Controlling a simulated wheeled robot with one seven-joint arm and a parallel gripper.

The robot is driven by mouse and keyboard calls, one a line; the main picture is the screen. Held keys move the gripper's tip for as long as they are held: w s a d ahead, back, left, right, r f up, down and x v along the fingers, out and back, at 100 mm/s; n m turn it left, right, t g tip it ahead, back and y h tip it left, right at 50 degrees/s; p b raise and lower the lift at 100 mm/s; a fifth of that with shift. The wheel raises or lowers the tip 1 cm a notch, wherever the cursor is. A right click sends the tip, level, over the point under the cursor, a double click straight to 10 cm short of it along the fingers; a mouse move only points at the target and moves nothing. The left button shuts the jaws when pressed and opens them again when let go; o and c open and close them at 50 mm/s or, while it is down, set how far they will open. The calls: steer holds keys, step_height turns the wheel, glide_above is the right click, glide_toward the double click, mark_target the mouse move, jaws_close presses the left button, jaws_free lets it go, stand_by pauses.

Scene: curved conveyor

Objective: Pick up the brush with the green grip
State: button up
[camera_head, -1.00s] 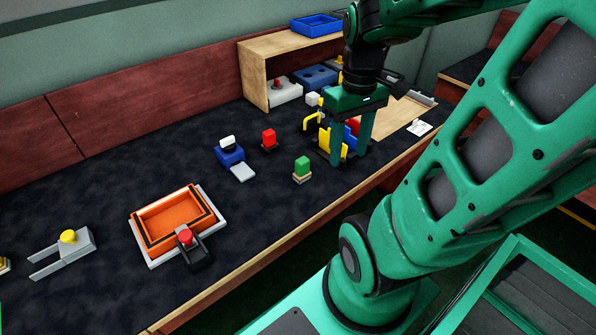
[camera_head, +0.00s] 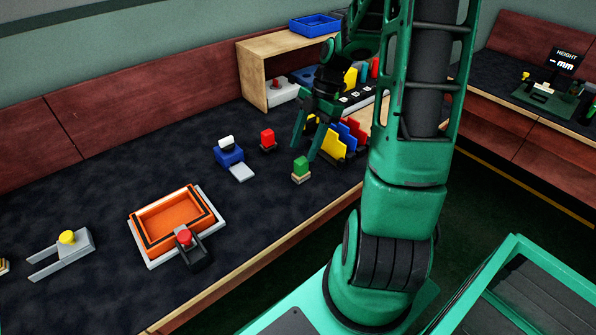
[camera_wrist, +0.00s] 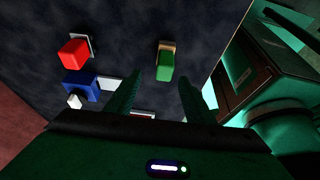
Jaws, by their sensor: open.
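The brush with the green grip (camera_head: 301,167) stands on the dark table near its front edge, with a pale, light-brown base under the green block. In the wrist view the green grip (camera_wrist: 166,66) lies ahead of the fingers, between their lines and apart from them. My gripper (camera_head: 305,150) is open and empty, up and just behind the brush in the head view. In the wrist view my gripper's two fingers (camera_wrist: 172,92) are spread wide. Nothing hides the brush in either view.
A red-gripped block (camera_head: 267,139) and a blue item with a white knob (camera_head: 229,157) stand left of the brush. A rack of coloured plates (camera_head: 345,140) is close on the right. An orange tray (camera_head: 172,219) lies further left. Dark table between is clear.

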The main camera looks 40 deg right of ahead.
mark_target(296, 162)
steer(key=x, duration=0.9)
steer(key=shift+s+d+f, duration=0.1)
steer(key=shift+s+d, duration=0.05)
steer(key=shift+s, duration=0.15)
steer(key=shift+c, duration=0.2)
steer(key=c, duration=1.1)
steer(key=shift+r, duration=0.8)
step_height(296, 162, up, 3)
steer(key=shift+f, duration=0.1)
steer(key=s+a+r, duration=0.4)
steer(key=a+r, duration=0.2)
steer(key=a, duration=0.4)
steer(key=shift+s+a+r, duration=0.25)
steer(key=shift+a+r, duration=0.1)
steer(key=shift+a, duration=0.05)
